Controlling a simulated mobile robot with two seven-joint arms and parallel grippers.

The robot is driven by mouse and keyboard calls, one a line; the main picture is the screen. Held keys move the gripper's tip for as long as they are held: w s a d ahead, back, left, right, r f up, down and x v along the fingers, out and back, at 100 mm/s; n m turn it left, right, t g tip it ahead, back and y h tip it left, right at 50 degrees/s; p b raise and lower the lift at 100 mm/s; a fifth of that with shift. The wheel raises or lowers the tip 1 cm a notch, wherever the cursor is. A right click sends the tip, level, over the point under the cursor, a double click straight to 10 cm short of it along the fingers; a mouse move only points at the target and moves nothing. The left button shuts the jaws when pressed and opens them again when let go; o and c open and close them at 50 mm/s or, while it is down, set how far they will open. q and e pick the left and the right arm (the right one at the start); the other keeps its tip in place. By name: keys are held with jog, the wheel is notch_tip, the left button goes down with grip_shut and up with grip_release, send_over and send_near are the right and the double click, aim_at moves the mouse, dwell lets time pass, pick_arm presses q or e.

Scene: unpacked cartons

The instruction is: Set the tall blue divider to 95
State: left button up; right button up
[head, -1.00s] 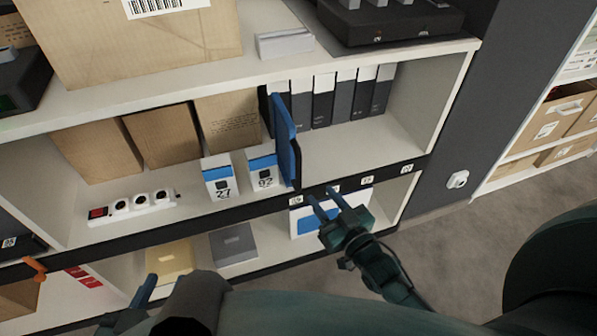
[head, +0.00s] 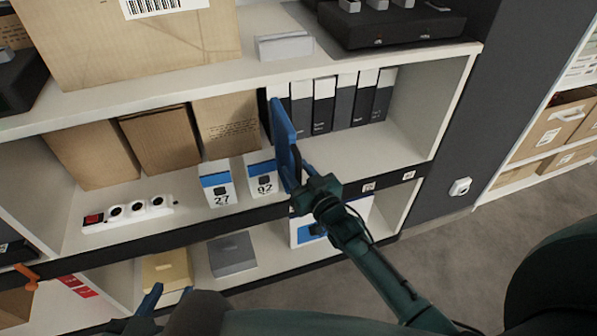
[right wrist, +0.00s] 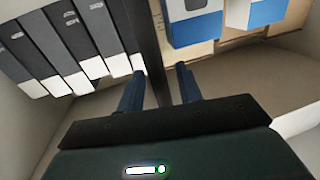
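The tall blue divider (head: 284,135) stands upright on the middle shelf, between the white-and-blue box marked 02 (head: 262,178) and a row of dark binders. My right gripper (head: 296,177) is at its front edge. In the right wrist view the divider appears as a dark upright strip (right wrist: 148,40) between the two fingers of my right gripper (right wrist: 160,78), with a gap visible on each side. Small labels (head: 369,187) line the shelf edge; their numbers are too small to read. My left gripper (head: 160,298) is low at the bottom left, away from the divider, mostly hidden.
The binders (head: 324,103) stand right of the divider, with bare shelf (head: 385,145) further right. A box marked 27 (head: 218,184), brown cartons (head: 160,138) and a power strip (head: 128,211) lie left. The upper shelf board (head: 200,88) overhangs.

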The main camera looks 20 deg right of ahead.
jog(key=shift+c, duration=0.5)
grip_shut()
pick_arm(q)
jog(key=shift+w+r, duration=0.1)
jog(key=shift+w, duration=0.05)
pick_arm(e)
jog(key=shift+d, duration=0.1)
